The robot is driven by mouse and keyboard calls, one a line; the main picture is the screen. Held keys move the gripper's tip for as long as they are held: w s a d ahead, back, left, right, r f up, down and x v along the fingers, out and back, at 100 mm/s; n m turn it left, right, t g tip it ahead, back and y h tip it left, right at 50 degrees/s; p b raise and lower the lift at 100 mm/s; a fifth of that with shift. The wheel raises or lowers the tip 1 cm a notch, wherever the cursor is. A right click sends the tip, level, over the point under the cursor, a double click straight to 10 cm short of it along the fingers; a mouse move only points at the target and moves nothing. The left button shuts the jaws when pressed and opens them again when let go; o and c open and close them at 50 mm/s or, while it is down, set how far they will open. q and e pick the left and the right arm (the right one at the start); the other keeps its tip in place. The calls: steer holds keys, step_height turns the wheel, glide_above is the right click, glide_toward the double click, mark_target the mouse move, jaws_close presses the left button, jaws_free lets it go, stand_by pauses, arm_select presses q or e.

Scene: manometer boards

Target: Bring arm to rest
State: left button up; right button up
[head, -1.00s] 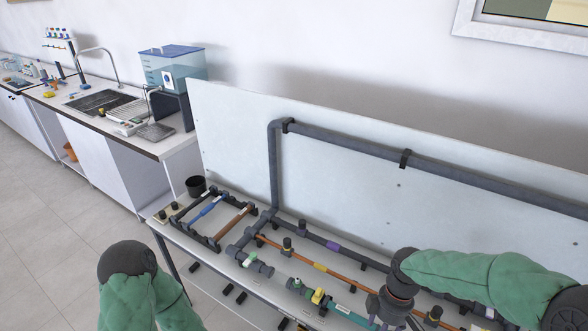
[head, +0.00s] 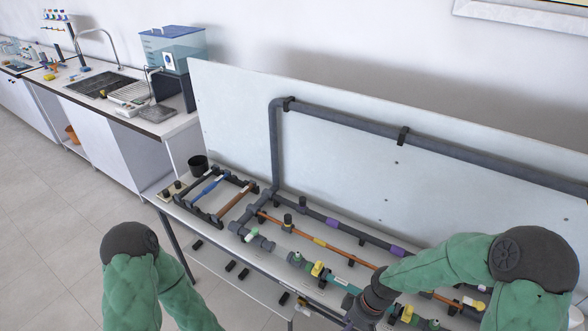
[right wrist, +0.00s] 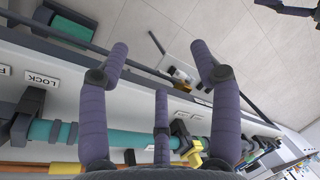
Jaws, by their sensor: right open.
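My right arm comes in from the right in the head view, its elbow bent and its wrist low over the bench's front side. My right gripper (right wrist: 160,58) is open and empty in the right wrist view, its purple-grey fingers spread. Below the fingers run a teal pipe (right wrist: 80,136) and a yellow valve handle (right wrist: 190,152); I see no grip on either. In the head view the gripper's fingers are mostly cut off by the lower edge. My left arm shows only as a green sleeve at lower left; its gripper is out of the head view.
The pipe bench (head: 205,228) carries valves, a small rack (head: 212,198) and a black cup (head: 198,163). A tall white backboard (head: 340,165) with a grey pipe stands behind. A sink counter (head: 150,122) is at left. The floor (head: 60,220) at left is clear.

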steer(key=s+a+f+m, duration=0.3)
steer(key=s+f+m, duration=0.1)
steer(key=f, duration=0.2)
steer(key=s+a+f+m+t, duration=0.1)
steer(key=s+a+f+m, duration=0.2)
steer(key=f, duration=0.4)
steer(key=s+m, duration=0.1)
steer(key=m, duration=0.1)
steer(key=shift+m+t+y, duration=0.3)
steer(key=shift+y, duration=0.1)
